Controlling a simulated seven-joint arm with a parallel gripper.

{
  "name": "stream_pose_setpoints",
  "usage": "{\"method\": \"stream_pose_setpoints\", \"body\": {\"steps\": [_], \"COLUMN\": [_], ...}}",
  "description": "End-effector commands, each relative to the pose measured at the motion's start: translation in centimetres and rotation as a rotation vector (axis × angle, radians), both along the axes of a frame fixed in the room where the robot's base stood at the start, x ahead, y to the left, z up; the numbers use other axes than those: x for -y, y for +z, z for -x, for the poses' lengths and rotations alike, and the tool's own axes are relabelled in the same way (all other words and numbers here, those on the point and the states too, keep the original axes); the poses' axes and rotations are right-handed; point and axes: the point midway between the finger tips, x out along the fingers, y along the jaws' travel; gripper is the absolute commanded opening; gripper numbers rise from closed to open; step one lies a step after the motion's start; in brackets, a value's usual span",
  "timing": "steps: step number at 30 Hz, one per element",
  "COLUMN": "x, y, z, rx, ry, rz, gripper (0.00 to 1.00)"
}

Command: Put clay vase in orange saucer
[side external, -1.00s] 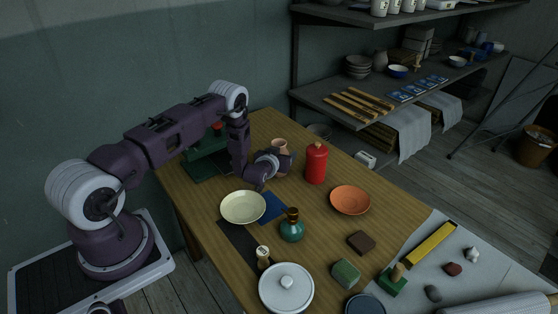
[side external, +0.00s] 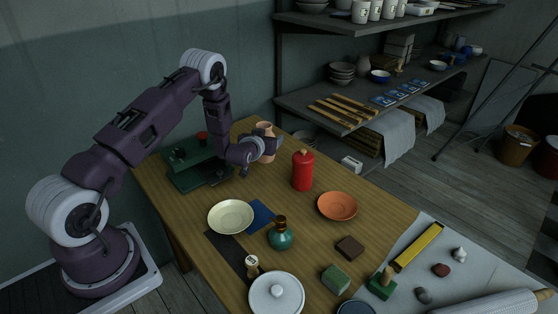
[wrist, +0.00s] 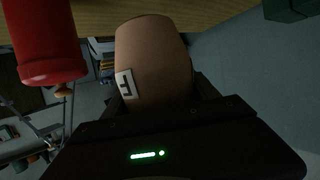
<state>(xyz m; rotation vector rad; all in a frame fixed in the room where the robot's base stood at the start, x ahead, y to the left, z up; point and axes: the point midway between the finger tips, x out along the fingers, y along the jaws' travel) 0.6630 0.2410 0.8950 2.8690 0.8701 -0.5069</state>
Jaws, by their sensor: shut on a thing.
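The clay vase (side external: 264,129) is a tan-pink pot at the far end of the table, partly hidden by my gripper (side external: 272,146). In the wrist view the clay vase (wrist: 153,62) fills the space between the fingers, with a small black-and-white label on its side. My gripper is shut on the vase. The fingertips themselves are mostly hidden. The orange saucer (side external: 337,206) lies empty on the table, to the right of and nearer than the vase.
A red bottle (side external: 302,171) stands between the vase and the orange saucer; it also shows close by in the wrist view (wrist: 46,40). A cream bowl (side external: 231,217), a teal bottle (side external: 281,235) and a dark brown block (side external: 350,247) lie nearer. A green machine (side external: 196,165) stands left of my gripper.

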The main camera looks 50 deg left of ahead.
Motion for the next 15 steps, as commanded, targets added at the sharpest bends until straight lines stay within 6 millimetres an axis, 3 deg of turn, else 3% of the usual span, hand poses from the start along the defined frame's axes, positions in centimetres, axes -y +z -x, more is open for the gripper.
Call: {"method": "stream_pose_setpoints", "body": {"steps": [10, 15], "x": [0.0, 3.2], "y": [7.5, 7.1], "z": [0.0, -1.8], "rx": [0.005, 0.001], "ry": [-0.001, -0.074], "rz": [-0.002, 0.002], "gripper": [0.11, 0.11]}}
